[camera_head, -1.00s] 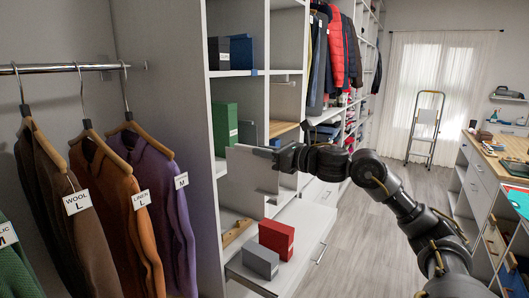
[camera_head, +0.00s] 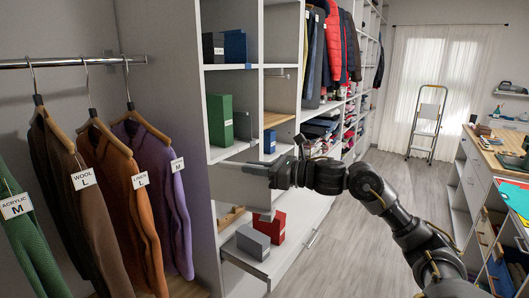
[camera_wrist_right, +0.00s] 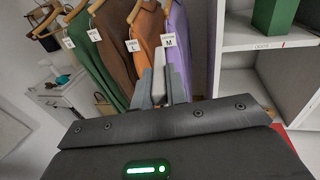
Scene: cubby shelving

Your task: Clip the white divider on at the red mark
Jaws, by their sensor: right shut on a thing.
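My right gripper (camera_head: 277,176) is shut on the white divider (camera_head: 236,182), a pale flat panel that reaches left from the fingers in the head view. The divider is held in front of the shelving (camera_head: 234,154), just below the shelf with the green box. I cannot tell whether it touches the shelf. In the right wrist view the divider (camera_wrist_right: 158,82) shows nearly edge-on between the two grey fingers. My left gripper is not in view.
A green box (camera_head: 220,120) stands on the shelf above the divider. A red box (camera_head: 271,227) and a grey box (camera_head: 253,242) sit below it. Hanging sweaters (camera_head: 150,195) are at left. The floor (camera_head: 345,240) is clear at right.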

